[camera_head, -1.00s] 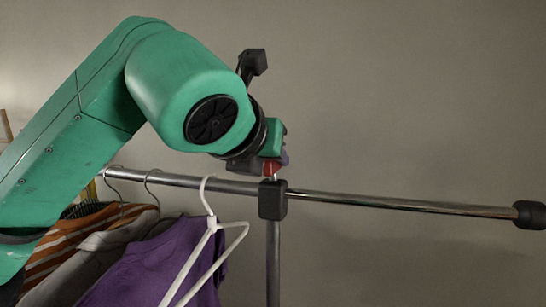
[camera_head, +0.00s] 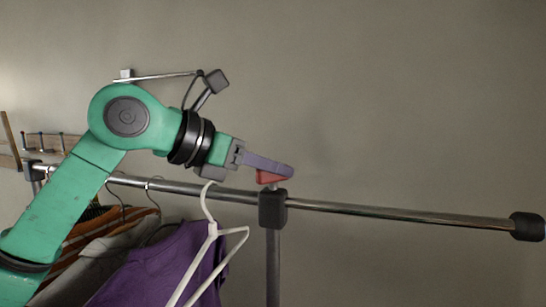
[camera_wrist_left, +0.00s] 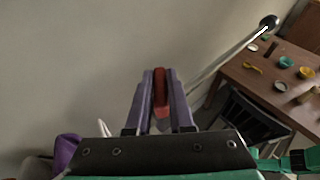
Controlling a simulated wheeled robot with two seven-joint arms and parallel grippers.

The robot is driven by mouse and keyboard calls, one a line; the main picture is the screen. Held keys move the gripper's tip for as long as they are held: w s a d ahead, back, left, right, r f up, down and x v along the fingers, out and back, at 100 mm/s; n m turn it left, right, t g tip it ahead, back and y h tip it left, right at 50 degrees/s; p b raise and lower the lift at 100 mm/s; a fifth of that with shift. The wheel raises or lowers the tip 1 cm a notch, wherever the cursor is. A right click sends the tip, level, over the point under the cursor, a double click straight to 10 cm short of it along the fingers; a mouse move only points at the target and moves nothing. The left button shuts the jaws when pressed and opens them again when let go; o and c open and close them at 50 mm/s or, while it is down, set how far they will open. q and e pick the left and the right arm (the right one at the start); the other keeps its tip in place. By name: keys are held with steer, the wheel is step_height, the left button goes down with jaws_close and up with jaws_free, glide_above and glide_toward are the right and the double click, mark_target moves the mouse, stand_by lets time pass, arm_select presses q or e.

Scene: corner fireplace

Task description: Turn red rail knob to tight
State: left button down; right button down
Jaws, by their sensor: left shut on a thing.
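The red rail knob (camera_head: 270,177) sits on top of the black rail clamp (camera_head: 272,208) at the post of the clothes rail. My left gripper (camera_head: 282,170) reaches it from the left, its purple fingers level, and is shut on the knob. In the left wrist view the red knob (camera_wrist_left: 160,92) stands between the two purple fingertips (camera_wrist_left: 160,80). The fingers hide part of the knob in the head view. My right gripper is not in view.
The metal rail (camera_head: 400,210) runs right to a black end cap (camera_head: 526,227). A white hanger (camera_head: 212,229) and purple shirt (camera_head: 150,265) hang just left of the post. A wooden table (camera_wrist_left: 270,85) with small dishes and a dark chair (camera_wrist_left: 245,120) show in the left wrist view.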

arm_select(q)
steer(key=m+g+h+p, duration=0.1)
steer(key=m+g+p, duration=0.1)
steer(key=m+g+h+p, duration=0.1)
steer(key=m+g+p, duration=0.1)
steer(key=g+p, duration=0.1)
steer(key=shift+r+m, duration=0.3)
steer(key=shift+r, duration=0.1)
steer(key=shift+f+m+g+p, duration=0.15)
steer(key=shift+m+g+p, duration=0.5)
steer(key=shift+m+g, duration=0.3)
steer(key=shift+f+m+g, duration=0.1)
steer(key=shift+m+g, duration=0.65)
steer(key=shift+g, duration=0.3)
steer(key=shift+f+m+g, duration=0.15)
steer(key=shift+m+g, duration=1.05)
steer(key=shift+g, duration=0.2)
steer(key=shift+y, duration=0.3)
steer(key=c, duration=0.8)
jaws_free()
